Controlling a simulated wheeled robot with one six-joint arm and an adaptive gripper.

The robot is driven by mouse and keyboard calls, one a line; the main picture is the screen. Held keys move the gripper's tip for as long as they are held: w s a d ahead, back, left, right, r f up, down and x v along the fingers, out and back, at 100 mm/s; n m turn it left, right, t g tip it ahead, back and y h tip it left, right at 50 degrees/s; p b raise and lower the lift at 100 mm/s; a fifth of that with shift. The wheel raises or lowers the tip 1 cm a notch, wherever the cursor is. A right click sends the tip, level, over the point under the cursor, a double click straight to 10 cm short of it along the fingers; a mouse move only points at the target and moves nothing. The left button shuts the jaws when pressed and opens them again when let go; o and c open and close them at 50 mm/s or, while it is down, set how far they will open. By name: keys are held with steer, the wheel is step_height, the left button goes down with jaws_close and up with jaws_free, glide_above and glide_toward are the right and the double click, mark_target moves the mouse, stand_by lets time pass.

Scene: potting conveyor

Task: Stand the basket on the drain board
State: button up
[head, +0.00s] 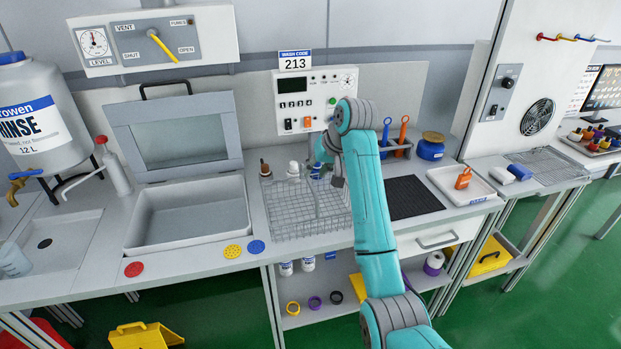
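A wire basket (285,212) stands upright on the counter, left of my arm, with its right part partly behind the arm. A black ribbed board (412,197), which looks like the drain board, lies flat and bare on the counter to the right of the arm. My gripper (337,180) is above the basket's right part, near its upright handle. The fingers are small and partly hidden by my arm, so I cannot tell if they are open or touch the handle.
An open-lidded basin (190,243) stands left of the basket. Bottles and a control unit (312,100) are behind it. A white tray (462,200) with an orange bottle lies right of the black board. A blue jar (431,148) and a tool holder stand behind the board.

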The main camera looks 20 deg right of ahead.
steer(key=shift+v, duration=2.55)
